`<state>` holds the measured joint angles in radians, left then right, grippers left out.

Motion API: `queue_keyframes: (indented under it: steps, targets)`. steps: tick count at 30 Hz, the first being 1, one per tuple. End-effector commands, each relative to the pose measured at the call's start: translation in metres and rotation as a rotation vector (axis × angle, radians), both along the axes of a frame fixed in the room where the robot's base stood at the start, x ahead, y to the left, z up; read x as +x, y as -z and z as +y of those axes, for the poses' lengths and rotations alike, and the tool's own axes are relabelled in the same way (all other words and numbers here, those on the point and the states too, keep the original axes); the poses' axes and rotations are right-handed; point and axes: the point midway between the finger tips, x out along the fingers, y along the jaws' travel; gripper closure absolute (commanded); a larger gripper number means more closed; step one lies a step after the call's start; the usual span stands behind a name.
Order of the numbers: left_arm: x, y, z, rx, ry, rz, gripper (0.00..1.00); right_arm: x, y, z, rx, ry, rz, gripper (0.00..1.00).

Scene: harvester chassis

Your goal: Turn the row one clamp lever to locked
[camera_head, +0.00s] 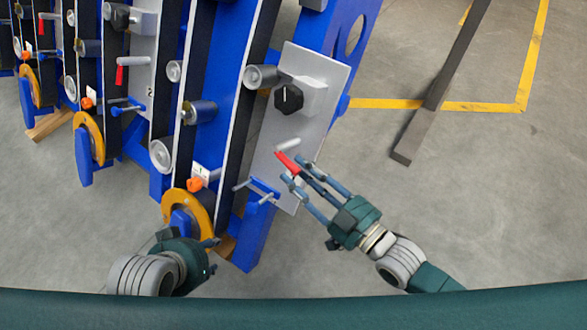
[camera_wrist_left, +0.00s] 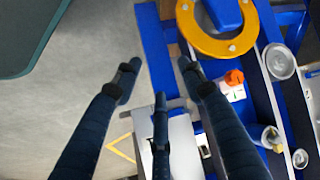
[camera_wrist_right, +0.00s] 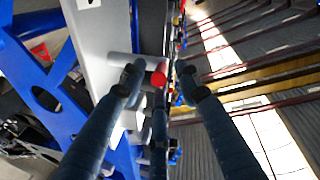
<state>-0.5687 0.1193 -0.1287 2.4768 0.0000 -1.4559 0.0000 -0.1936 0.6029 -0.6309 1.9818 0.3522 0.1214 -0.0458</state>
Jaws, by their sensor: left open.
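The row one clamp lever (camera_head: 287,163) has a red handle and sits on the lower part of the light grey plate (camera_head: 323,75), on the rightmost blue frame. My right gripper (camera_head: 302,172) is at the lever with its fingers spread. In the right wrist view the red lever end (camera_wrist_right: 158,78) shows between the open fingertips (camera_wrist_right: 160,72); contact cannot be told. My left gripper (camera_head: 187,240) is low by the orange ring, its fingers mostly hidden in the head view. The left wrist view shows its fingers (camera_wrist_left: 158,72) open and empty.
A black knob (camera_head: 288,98) is above the lever and a blue toggle handle (camera_head: 263,190) below-left of it. An orange ring (camera_head: 190,208) is near my left gripper. More blue rows stand left. A dark beam (camera_head: 440,90) and open floor (camera_head: 480,200) are right.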

Motion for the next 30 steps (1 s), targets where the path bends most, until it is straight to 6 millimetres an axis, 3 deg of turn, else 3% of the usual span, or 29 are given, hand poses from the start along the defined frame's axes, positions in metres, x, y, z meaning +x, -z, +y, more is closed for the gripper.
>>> queue_keyframes:
  steps: [6,16,17,21,22,30]
  targets:
    - [0.022,-0.007,-0.007,-0.018,0.008,-0.087,0.59,0.015,0.001,0.014,0.001,0.000,0.001,0.67]
    - [0.026,-0.009,-0.008,-0.022,0.008,-0.104,0.59,0.018,0.000,0.016,0.000,0.000,0.001,0.67]
    - [0.026,-0.009,-0.008,-0.022,0.008,-0.104,0.59,0.018,0.000,0.016,-0.001,0.000,0.001,0.69]
    - [0.026,-0.009,-0.008,-0.022,0.008,-0.104,0.59,0.018,0.000,0.016,-0.001,0.000,0.001,0.97]
    - [0.026,-0.009,-0.008,-0.022,0.008,-0.104,0.59,0.018,0.001,0.016,-0.001,0.000,0.001,1.00]
    - [0.027,-0.009,-0.008,-0.023,0.009,-0.105,0.59,0.017,0.002,0.016,0.000,0.001,0.001,1.00]
